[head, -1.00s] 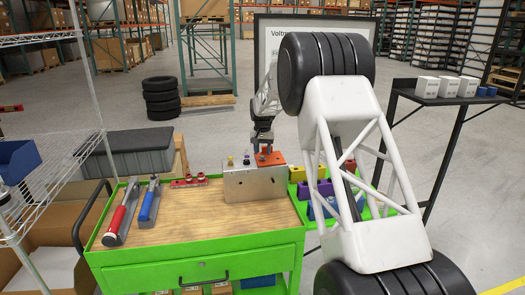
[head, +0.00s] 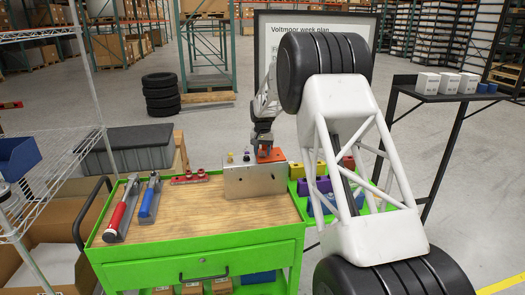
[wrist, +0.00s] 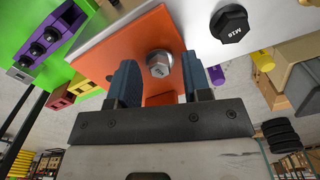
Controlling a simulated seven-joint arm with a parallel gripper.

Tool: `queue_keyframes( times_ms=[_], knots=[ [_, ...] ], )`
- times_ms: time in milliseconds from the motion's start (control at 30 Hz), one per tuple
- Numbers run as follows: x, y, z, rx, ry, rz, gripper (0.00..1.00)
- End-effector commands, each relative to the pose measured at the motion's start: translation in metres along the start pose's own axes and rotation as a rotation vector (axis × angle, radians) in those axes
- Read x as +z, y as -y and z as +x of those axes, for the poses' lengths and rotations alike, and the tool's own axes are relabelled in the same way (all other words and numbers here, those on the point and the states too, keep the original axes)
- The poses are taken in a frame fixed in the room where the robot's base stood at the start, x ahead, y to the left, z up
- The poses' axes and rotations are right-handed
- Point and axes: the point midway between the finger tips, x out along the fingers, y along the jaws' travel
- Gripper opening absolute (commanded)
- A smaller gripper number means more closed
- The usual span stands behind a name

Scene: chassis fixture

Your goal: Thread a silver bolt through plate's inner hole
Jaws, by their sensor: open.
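The orange plate (head: 273,154) lies on the top of the metal chassis box (head: 255,182) at its right end; it also shows in the wrist view (wrist: 118,53). A silver hex bolt head (wrist: 159,64) sits against the plate in the wrist view. Whether its shank passes through a hole is hidden. My gripper (head: 263,150) is over the plate, pointing down. In the wrist view my gripper (wrist: 160,82) is open, with one dark blue finger on each side of the silver bolt head and a gap visible to both.
A black bolt head marked M16 (wrist: 229,24) stands on the box beside the plate. Colored bins (head: 320,185) are to the right. A red-handled tool (head: 122,210), a blue-handled tool (head: 149,198) and a red block (head: 189,177) are at left. The wooden worktop (head: 195,215) is clear in front.

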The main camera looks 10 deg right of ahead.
Motion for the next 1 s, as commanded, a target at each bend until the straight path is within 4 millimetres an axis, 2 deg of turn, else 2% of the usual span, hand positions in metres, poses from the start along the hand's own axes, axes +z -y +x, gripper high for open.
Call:
queue_keyframes(
  times_ms=[67,300,367,667,1000],
  knots=[
    [0.0000,0.0000,0.0001,0.000,0.000,0.000,0.45],
    [0.0001,0.0000,0.0001,0.000,0.000,0.000,0.08],
    [0.0001,0.0000,0.0001,0.000,0.000,0.000,0.00],
    [0.0001,0.0001,0.0000,0.000,0.000,0.023,0.00],
    [0.0001,0.0001,0.0008,0.000,0.000,0.253,0.00]
  ],
)
